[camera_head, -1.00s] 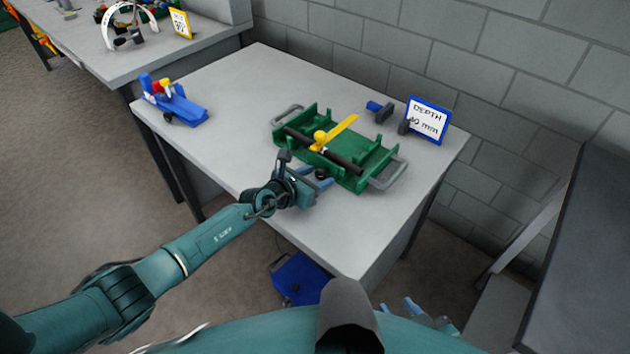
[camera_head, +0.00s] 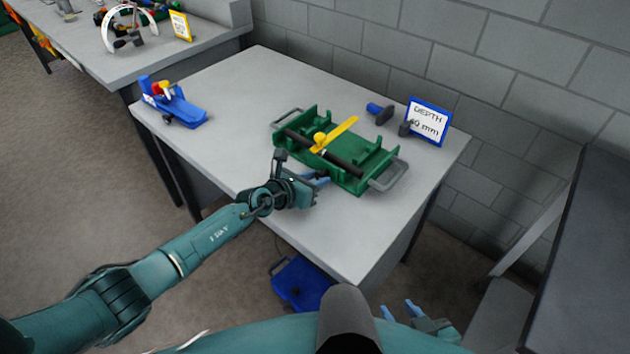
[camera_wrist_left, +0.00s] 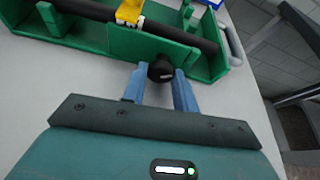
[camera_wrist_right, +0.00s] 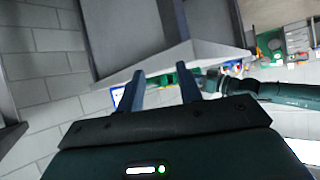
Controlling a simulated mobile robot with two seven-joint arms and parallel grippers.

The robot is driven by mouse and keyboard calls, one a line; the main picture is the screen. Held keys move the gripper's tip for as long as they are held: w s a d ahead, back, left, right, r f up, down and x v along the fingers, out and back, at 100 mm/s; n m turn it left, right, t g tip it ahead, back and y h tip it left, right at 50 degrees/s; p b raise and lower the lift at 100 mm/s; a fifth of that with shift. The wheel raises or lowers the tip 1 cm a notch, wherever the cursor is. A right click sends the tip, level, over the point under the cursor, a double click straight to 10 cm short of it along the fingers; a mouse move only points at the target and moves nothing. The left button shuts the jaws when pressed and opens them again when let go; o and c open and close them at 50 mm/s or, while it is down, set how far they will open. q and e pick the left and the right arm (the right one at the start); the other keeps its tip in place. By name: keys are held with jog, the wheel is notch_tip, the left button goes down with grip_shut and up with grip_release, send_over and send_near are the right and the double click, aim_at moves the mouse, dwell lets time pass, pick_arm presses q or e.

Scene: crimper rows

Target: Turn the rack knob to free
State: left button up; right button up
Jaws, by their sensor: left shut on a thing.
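The green rack (camera_head: 350,178) lies on the grey table with a dark bar (camera_head: 340,162) across it and a yellow lever (camera_head: 338,132) over the bar. The black rack knob (camera_wrist_left: 160,69) is on the rack's front side in the left wrist view. My left gripper (camera_head: 320,180) is shut on this knob, with one blue finger on each side of it. The knob is mostly hidden by the gripper in the head view, and I cannot read its setting. My right gripper (camera_head: 405,308) is open and empty, low in front of the table; its fingers stand apart in the right wrist view (camera_wrist_right: 160,88).
Grey handles (camera_head: 387,177) stick out at the rack's ends. A depth sign (camera_head: 428,120) and a blue-handled tool (camera_head: 380,112) stand behind it. A blue device (camera_head: 175,105) sits at the table's left. A blue case (camera_head: 300,283) is below the front edge. The table's left middle is clear.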

pick_arm(q)
jog(key=shift+a+f+n+g+h+b, duration=0.1)
jog(key=shift+f+n+g+h+b, duration=0.3)
jog(key=shift+n+b, duration=0.55)
jog(key=shift+r+n+h+b, duration=0.15)
jog(key=shift+n+h+b, duration=0.3)
jog(key=shift+b, duration=0.25)
jog(key=shift+r, duration=0.2)
pick_arm(e)
jog(key=shift+w+a+f+y, duration=0.1)
jog(key=shift+a+f+y, duration=0.2)
jog(key=shift+a+f, duration=0.3)
jog(key=shift+t, duration=0.3)
pick_arm(q)
jog(key=o, duration=1)
jog(key=shift+c, duration=0.2)
pick_arm(e)
jog(key=shift+d+f, duration=0.1)
